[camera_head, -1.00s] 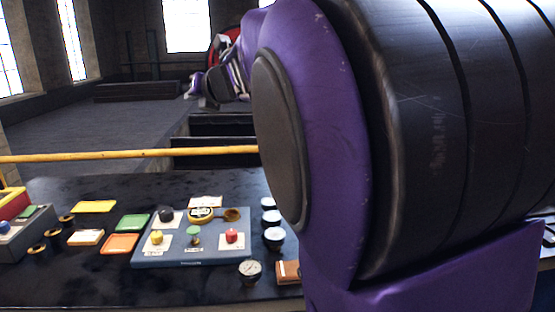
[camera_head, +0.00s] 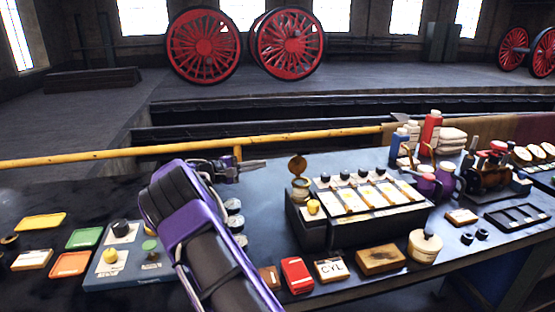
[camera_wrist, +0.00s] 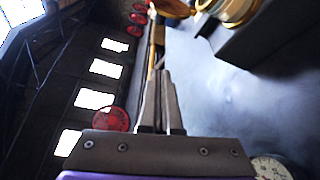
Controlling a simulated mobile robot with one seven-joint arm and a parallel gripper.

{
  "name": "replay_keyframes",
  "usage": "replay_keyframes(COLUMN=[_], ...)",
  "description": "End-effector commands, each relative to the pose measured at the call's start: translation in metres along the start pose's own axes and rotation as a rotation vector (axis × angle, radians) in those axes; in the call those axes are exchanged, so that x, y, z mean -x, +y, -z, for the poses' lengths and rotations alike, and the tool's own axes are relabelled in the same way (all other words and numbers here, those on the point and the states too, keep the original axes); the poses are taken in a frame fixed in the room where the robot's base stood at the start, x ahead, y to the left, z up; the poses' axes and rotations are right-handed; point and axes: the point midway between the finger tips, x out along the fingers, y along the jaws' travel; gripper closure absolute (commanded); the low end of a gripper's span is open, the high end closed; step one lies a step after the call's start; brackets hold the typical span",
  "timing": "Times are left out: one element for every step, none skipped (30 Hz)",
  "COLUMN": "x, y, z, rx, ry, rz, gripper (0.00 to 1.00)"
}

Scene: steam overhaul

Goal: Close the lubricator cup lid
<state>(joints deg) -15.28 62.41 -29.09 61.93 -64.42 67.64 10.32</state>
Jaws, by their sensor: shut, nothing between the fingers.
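The lubricator (camera_head: 335,232) is a dark box with a sloped panel on the bench. A small brass-rimmed cup (camera_head: 301,189) stands at its back left corner. The round brass lid (camera_head: 297,164) stands up open above the cup. In the wrist view, the lid (camera_wrist: 175,8) and cup rim (camera_wrist: 238,10) are partly cut off at the top. My gripper (camera_head: 262,163) is to the left of the lid, at about its height in the head view and apart from it. Its fingers (camera_wrist: 158,76) are shut and empty.
A yellow rail (camera_head: 110,157) runs behind the bench. Gauges (camera_head: 234,222) stand beside my arm. A red tin (camera_head: 297,275), a CYL card (camera_head: 329,270), a wooden block (camera_head: 381,260) and a cream pot (camera_head: 425,247) line the front. Bottles (camera_head: 430,132) stand behind right.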

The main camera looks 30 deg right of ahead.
Motion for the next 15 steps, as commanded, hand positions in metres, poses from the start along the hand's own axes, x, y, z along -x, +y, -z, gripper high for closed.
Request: replay_keyframes(x=[-0.004, -0.008, -0.013, -0.018, -0.023, -0.031, -0.037, -0.043, -0.052, -0.058, -0.064, -0.072, -0.078, -0.084, -0.091], y=[-0.001, 0.0, 0.0, 0.0, 0.0, 0.0, 0.0, 0.001, 0.0, 0.0, 0.001, 0.001, 0.001, 0.001, 0.001], z=[-0.001, -0.001, -0.001, -0.001, -0.001, -0.001, -0.002, -0.001, -0.002, -0.001, -0.001, -0.001, -0.001, -0.001, -0.001], rx=[-0.002, -0.002, -0.002, -0.001, -0.001, -0.001, -0.001, -0.001, -0.001, 0.0, 0.0, -0.001, -0.001, -0.001, -0.001], ry=[-0.004, -0.004, -0.005, -0.005, -0.004, -0.005, -0.005, -0.005, -0.004, -0.004, -0.004, -0.004, -0.003, -0.003, -0.002], rz=[0.001, 0.001, 0.0, 0.0, 0.0, 0.001, 0.001, 0.0, 0.0, 0.0, -0.001, -0.001, -0.001, -0.001, -0.001], gripper=[1.0, 1.0, 1.0, 1.0, 1.0, 1.0, 1.0, 1.0, 1.0, 1.0, 1.0, 1.0, 1.0, 1.0, 1.0])
